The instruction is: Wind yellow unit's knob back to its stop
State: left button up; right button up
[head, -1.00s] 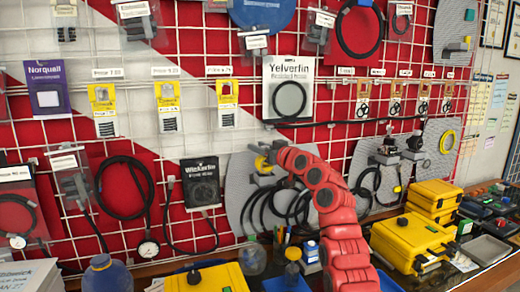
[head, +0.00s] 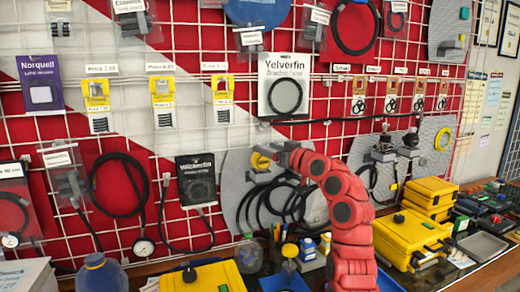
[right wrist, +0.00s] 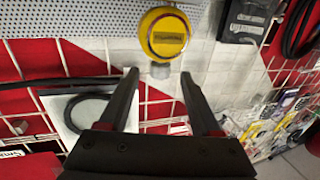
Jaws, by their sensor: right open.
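The yellow unit (head: 260,160) is mounted on a grey perforated panel (head: 238,190) on the wall grid. In the right wrist view, its round yellow body (right wrist: 165,32) faces me, with a dark label at its middle and a grey fitting at its edge. My right gripper (head: 277,151) is beside the unit in the head view, at the end of the red arm. In the right wrist view, its two dark fingers (right wrist: 160,77) are apart with nothing between them. The unit shows beyond the fingertips, not clasped. My left gripper is not in view.
Black hoses (head: 275,205) hang below the unit on the panel. Packaged parts hang around it, including the Yelverfin pack (head: 285,85). Yellow cases (head: 410,238) and bottles (head: 95,272) stand on the counter below. Another panel with dark regulators (head: 385,150) is to the right.

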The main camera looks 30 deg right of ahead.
jog(key=s+b, duration=0.1)
jog(key=s, duration=0.9)
jog(key=shift+s+d, duration=0.2)
jog(key=shift+s, duration=0.2)
